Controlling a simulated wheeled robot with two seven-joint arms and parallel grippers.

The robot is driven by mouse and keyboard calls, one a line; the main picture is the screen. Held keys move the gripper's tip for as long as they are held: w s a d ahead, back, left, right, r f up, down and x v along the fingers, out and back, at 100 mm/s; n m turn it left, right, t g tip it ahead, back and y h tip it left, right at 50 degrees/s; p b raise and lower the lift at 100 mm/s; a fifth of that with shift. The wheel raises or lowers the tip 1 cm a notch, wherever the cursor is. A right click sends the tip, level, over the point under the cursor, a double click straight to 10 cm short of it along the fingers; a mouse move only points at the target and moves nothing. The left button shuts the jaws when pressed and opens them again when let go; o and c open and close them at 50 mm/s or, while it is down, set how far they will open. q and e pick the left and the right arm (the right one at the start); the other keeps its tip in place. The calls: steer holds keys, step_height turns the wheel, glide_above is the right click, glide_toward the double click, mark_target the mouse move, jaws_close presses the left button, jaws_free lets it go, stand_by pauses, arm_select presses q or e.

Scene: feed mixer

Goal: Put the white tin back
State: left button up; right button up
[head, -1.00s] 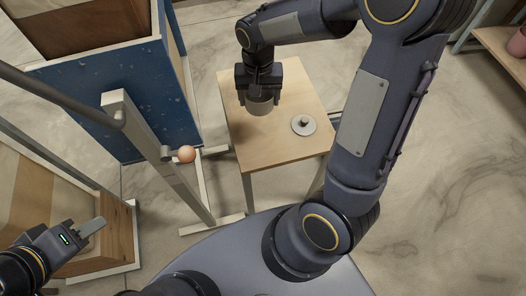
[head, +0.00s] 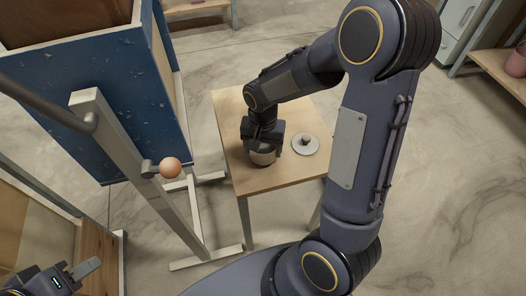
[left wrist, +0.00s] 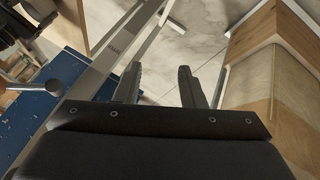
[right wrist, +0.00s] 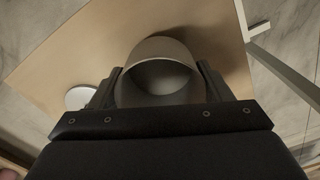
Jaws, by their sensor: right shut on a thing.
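The tin (head: 263,157), pale grey-white and open at the top, is at the small wooden table, below my right gripper (head: 263,143). In the right wrist view the tin (right wrist: 160,68) sits between the two fingers, and my right gripper (right wrist: 160,88) is shut on it. The tin is upright and its inside looks empty. Whether its base touches the tabletop is hard to tell. My left gripper (left wrist: 160,85) is open and empty, with its fingers apart above the floor. It shows at the lower left of the head view (head: 90,270).
A round lid with a knob (head: 305,145) lies on the wooden table (head: 285,176), right of the tin. A blue bin (head: 110,120) stands at the left. A metal post with a crank and a ball-shaped orange knob (head: 171,168) stands before it. A wooden box (head: 95,245) is at lower left.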

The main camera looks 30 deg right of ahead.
steer(key=shift+f, duration=0.75)
steer(key=shift+f, duration=0.15)
steer(key=o, duration=1)
steer(key=shift+o, duration=0.2)
